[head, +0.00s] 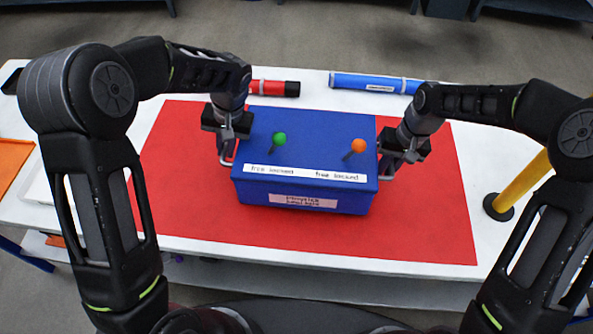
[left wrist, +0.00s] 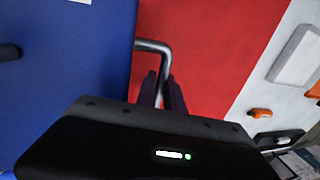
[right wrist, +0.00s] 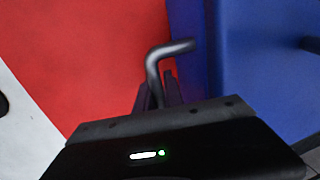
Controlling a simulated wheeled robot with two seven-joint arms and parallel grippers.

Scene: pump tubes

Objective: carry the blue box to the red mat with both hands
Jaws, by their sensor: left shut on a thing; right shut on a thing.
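The blue box (head: 312,145) is over the middle of the red mat (head: 185,195); I cannot tell whether it touches the mat. Its lid carries a green-knobbed lever (head: 279,139) and an orange-knobbed lever (head: 358,146), with white labels along the front. My left gripper (head: 225,148) is shut on the metal handle (left wrist: 152,45) at the box's left side. My right gripper (head: 391,162) is shut on the metal handle (right wrist: 165,52) at its right side. The fingers are partly hidden in the head view. The box looks about level.
The mat lies on a white table (head: 320,90). A red tube (head: 272,87) and a blue tube (head: 372,83) lie behind the mat. A yellow post (head: 522,184) on a black base stands at the right. An orange tray (head: 12,160) is at the far left.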

